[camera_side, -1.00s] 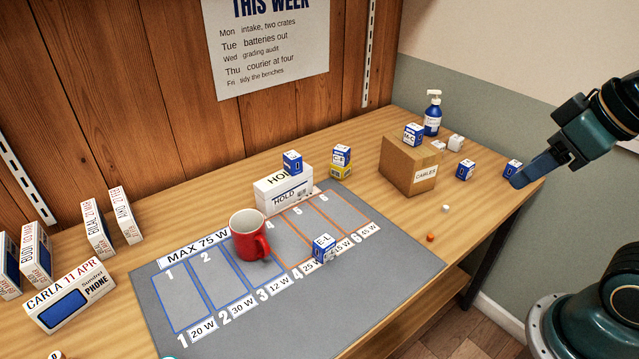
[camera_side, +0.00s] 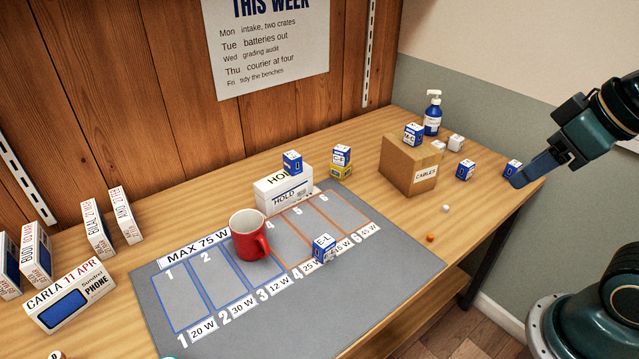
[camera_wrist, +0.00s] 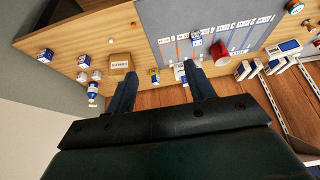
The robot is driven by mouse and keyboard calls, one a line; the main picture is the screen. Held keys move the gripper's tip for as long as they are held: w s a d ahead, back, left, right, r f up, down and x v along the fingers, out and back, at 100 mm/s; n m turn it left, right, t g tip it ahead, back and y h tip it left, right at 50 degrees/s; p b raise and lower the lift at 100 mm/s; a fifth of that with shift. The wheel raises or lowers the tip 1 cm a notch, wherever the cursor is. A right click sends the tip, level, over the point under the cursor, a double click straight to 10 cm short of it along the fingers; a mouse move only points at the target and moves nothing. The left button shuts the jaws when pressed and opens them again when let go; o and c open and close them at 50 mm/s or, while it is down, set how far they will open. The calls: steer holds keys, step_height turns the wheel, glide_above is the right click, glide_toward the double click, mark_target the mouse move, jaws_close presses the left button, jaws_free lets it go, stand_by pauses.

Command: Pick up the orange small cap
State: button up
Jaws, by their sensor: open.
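The orange small cap (camera_side: 430,237) lies on the bare wood of the bench near its front right edge, just right of the grey mat (camera_side: 400,262). A small white cap (camera_side: 446,208) lies a little behind it. My gripper (camera_side: 518,182) is at the right in the side view, to the right of the orange cap and apart from it. In the wrist view my gripper (camera_wrist: 160,88) shows two spread fingers with nothing between them.
A cardboard cables box (camera_side: 400,168) stands behind the caps. Blue-and-white small boxes (camera_side: 466,170) stand right of it, one by my gripper. A blue pump bottle (camera_side: 432,115) is at the back. A red mug (camera_side: 247,238) stands on the mat. Wood around the orange cap is clear.

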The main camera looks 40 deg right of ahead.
steer(key=c, duration=0.3)
stand_by(0.4)
steer(key=w+d+f+m+g, duration=0.2)
steer(key=w+d+f+m, duration=0.1)
steer(key=w+m, duration=0.25)
steer(key=w+d+f+m+g, duration=0.1)
steer(key=w+d+f+m, duration=0.1)
steer(key=w+f+m, duration=0.3)
steer(key=w+d+f+m+g, duration=0.1)
steer(key=w+d+f+m, duration=0.2)
steer(key=f+m, duration=0.2)
steer(key=w+d+f+m+g+y, duration=0.1)
steer(key=w+d+f+m, duration=0.2)
steer(key=f, duration=0.3)
steer(key=shift+w+d+f+m, duration=0.2)
steer(key=shift+w+d+m, duration=0.25)
steer(key=shift+m, duration=0.4)
steer(key=shift+s, duration=0.1)
glide_above(430, 238)
steer(key=d, duration=0.2)
steer(key=shift+a+f, duration=0.15)
steer(key=shift+f, duration=4.1)
